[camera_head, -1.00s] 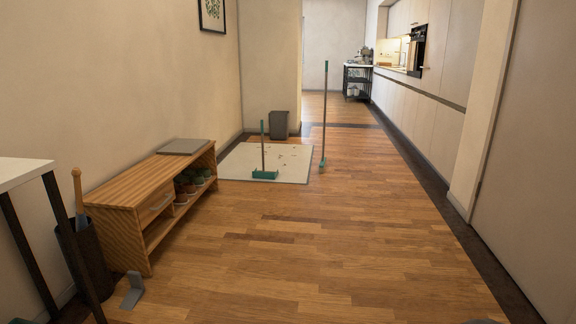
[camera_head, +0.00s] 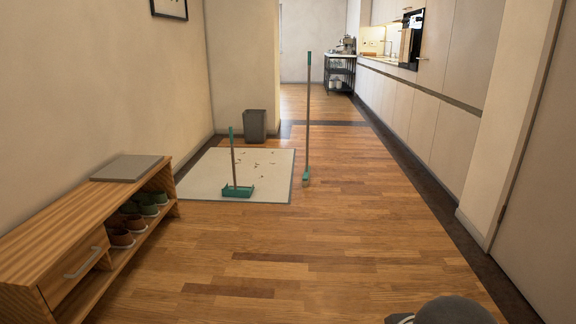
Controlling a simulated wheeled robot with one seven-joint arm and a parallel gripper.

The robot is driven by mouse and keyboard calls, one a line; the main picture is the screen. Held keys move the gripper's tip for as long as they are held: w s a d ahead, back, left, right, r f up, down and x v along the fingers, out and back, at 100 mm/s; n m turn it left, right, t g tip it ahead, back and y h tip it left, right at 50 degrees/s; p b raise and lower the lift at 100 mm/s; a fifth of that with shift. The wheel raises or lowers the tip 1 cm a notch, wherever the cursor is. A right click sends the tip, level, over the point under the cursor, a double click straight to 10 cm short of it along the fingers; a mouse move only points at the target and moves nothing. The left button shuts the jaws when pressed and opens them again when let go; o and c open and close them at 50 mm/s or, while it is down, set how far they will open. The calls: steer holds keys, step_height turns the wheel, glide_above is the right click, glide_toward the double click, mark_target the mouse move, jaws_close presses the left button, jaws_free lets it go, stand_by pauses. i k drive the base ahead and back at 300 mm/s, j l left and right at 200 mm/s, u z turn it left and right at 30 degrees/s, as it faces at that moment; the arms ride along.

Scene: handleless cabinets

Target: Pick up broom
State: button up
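The broom (camera_head: 308,122) stands upright on the wood floor, just beyond the right edge of the mat. A dark rounded part of my own body shows at the bottom right. My gripper's fingers are not visible, and the broom stands far ahead, touched by nothing of mine.
A wooden shoe bench (camera_head: 24,245) with shoes stands along the left wall. A grey bin (camera_head: 254,125) stands behind the mat. White cabinets (camera_head: 424,112) line the right side. The wood floor ahead is clear up to the mat and broom.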

mark_target(307, 172)
steer(key=i+j, duration=0.1)
steer(key=i, duration=4.55)
steer(key=i+z, duration=0.15)
steer(key=i, duration=0.55)
